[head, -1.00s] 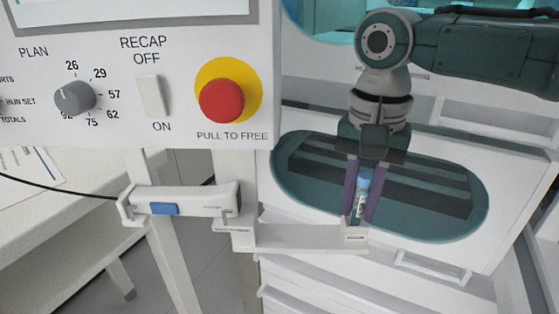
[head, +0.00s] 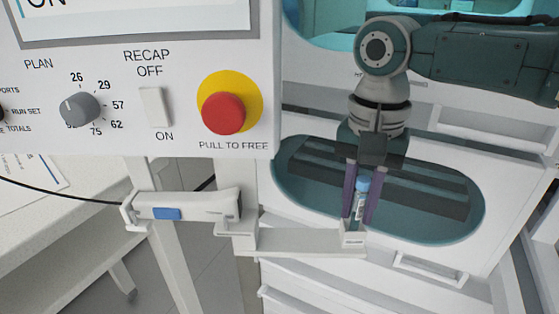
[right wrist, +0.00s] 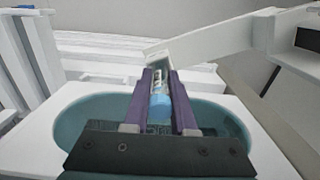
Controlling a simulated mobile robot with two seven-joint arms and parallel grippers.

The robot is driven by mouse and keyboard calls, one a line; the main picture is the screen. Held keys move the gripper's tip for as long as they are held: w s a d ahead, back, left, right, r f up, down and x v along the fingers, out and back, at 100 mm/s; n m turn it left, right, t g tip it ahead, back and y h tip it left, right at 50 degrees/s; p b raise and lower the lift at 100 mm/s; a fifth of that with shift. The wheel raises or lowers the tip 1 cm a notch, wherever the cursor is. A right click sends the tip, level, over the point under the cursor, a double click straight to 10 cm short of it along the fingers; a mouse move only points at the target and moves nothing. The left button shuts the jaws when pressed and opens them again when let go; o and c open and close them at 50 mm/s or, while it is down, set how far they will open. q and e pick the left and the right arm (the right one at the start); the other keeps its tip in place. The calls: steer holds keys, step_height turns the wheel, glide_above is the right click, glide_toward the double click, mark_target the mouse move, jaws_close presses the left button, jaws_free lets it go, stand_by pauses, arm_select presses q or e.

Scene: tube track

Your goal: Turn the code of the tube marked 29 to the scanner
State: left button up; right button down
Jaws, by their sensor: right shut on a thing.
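The tube (head: 360,203) has a blue cap and a pale label with dark marks, too small to read. It stands upright at the holder (head: 354,238) on the end of the white bracket arm. My right gripper (head: 361,212) is shut on it, with a purple finger on each side. In the right wrist view the blue cap (right wrist: 160,106) shows between the fingers (right wrist: 161,82), with the label beyond it. The scanner (head: 190,206), white with a blue button, sits on the bracket to the left of the tube. My left gripper is not in view.
A control panel (head: 60,140) with a grey dial (head: 80,108), a recap switch (head: 156,106) and a red stop button (head: 224,113) fills the upper left. A white cabinet with an oval opening (head: 430,200) lies behind the tube. A black cable (head: 70,189) runs to the scanner.

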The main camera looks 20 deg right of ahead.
steer(key=shift+r+p, duration=0.15)
steer(key=shift+p, duration=0.35)
steer(key=shift+m+p, duration=1)
steer(key=shift+m, duration=0.4)
steer(key=shift+f, duration=0.2)
steer(key=shift+r+m+p, duration=0.2)
steer(key=shift+m+p, duration=0.3)
steer(key=shift+p, duration=0.45)
steer(key=shift+m+p, duration=0.4)
steer(key=shift+m, duration=0.1)
steer(key=shift+f+m, duration=0.15)
steer(key=shift+m, duration=0.25)
